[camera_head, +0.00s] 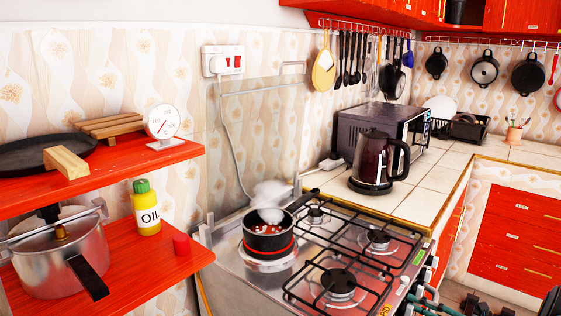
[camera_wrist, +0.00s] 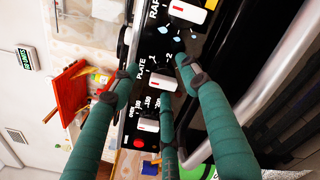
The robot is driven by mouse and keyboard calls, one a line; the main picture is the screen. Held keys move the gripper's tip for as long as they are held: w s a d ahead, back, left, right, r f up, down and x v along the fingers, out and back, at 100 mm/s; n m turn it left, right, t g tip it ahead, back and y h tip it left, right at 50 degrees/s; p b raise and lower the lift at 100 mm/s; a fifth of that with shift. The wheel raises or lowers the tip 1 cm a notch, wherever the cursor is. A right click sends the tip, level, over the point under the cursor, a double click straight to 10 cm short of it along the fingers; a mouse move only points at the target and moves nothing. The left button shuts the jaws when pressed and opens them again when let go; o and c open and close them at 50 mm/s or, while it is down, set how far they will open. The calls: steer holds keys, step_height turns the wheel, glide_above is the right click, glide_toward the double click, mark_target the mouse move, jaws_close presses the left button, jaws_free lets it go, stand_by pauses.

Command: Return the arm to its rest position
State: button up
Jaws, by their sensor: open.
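My gripper shows in the wrist view (camera_wrist: 158,72) with its green fingers spread apart and nothing between them. Its fingertips are in front of the stove's black control panel (camera_wrist: 140,100), which has white knobs, one of them the "PLATE" knob (camera_wrist: 164,84). I cannot tell whether any finger touches the panel. The rest of my arm is mostly out of that view.
A steaming black pot (camera_head: 268,238) stands on the stove's left rear plate. A dark kettle (camera_head: 374,160) stands on the tiled counter (camera_head: 425,185) behind. Red shelves (camera_head: 150,262) with a pressure cooker (camera_head: 62,262) and an oil bottle (camera_head: 146,208) are at the left. Pans (camera_head: 485,70) hang at the back.

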steer(key=m, duration=1.1)
steer(key=f+m+p, duration=0.1)
steer(key=m, duration=0.5)
steer(key=shift+w+d, duration=0.1)
steer(key=shift+d, duration=0.05)
